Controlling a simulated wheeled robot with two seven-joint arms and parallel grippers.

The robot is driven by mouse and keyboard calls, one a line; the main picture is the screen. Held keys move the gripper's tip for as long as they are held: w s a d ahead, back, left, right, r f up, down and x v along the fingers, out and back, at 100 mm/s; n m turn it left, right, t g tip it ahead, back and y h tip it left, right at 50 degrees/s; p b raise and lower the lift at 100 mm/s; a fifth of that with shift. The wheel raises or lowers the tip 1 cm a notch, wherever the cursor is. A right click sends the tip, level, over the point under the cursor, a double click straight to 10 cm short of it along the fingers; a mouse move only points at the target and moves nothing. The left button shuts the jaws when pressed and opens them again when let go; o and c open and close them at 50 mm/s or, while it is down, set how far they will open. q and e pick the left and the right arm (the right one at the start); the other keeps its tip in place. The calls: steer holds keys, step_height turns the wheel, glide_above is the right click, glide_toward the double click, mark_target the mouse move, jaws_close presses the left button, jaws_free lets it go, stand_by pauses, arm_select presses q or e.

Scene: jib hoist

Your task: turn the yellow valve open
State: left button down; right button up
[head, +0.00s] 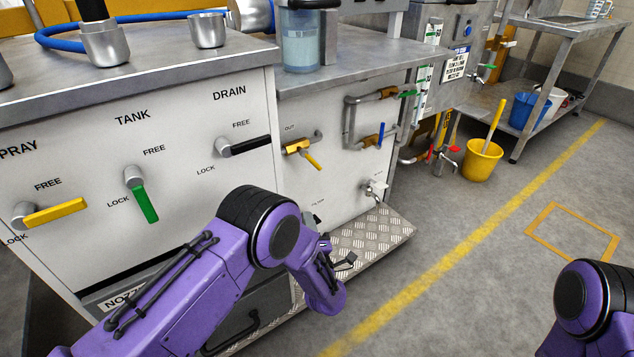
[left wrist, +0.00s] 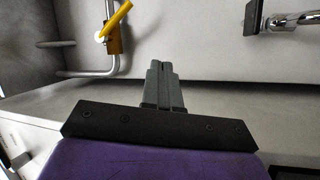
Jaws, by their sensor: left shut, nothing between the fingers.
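A valve with a yellow handle (head: 313,162) and a brass body (head: 295,147) sits on a bent metal pipe on the white front panel, below the word OUT. The handle slants down to the right. It also shows at the top left of the left wrist view, where the yellow handle (left wrist: 119,17) stands out at an angle from the brass body (left wrist: 113,41). My left gripper (head: 349,262) is in front of and below the panel, partly hidden by its arm. In the left wrist view its fingers (left wrist: 160,68) are together and empty, apart from the valve.
A yellow lever (head: 56,212), a green lever (head: 146,201) and a black lever (head: 245,147) are on the left panel. A chrome tap (head: 375,188) sticks out low on the right panel, above a metal tread plate (head: 370,238). Open floor lies right of it.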

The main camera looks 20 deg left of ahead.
arm_select(q)
steer(key=s+n+t+h, duration=0.1)
steer(key=s+n+t, duration=0.1)
steer(key=n, duration=0.3)
steer(key=n+b, duration=0.3)
steer(key=n, duration=0.1)
glide_toward(314, 163)
steer(key=w+a+f, duration=0.3)
steer(key=a+f, duration=0.1)
steer(key=shift+m+h, duration=0.3)
steer(key=shift+w+d+r+b, duration=0.2)
steer(key=shift+w+r+b, duration=0.05)
steer(key=shift+w+r, duration=0.6)
steer(key=shift+w+d+r+b, duration=0.15)
steer(key=shift+w+r+b, duration=0.05)
steer(key=shift+w+r, duration=0.7)
steer(key=shift+f, duration=0.15)
